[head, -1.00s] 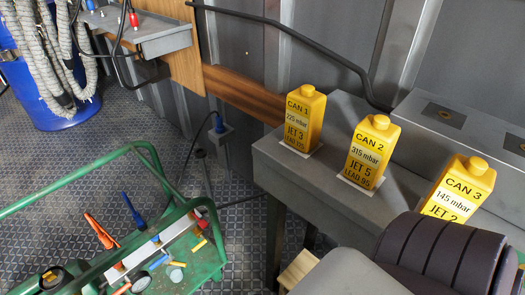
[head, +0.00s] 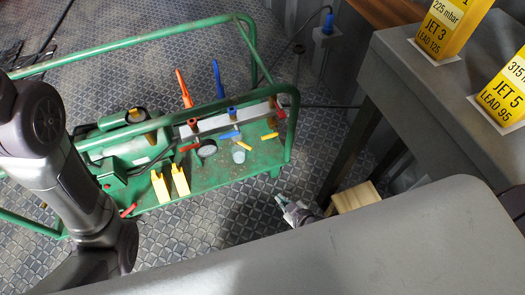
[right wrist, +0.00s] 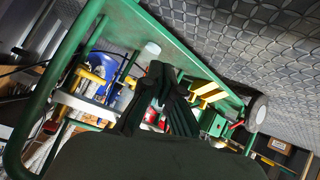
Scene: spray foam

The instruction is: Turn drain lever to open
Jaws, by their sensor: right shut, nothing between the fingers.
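No label shows which is the drain lever. My right gripper (head: 283,199) is shut and empty, just right of the cart and beyond the grey edge in front. In the right wrist view its dark fingers (right wrist: 166,85) are together, with cart parts behind them. My left arm crosses the left side; its gripper is not in view.
A wooden block (head: 354,196) lies by my right gripper. Patterned floor (head: 190,235) is clear between cart and grey edge.

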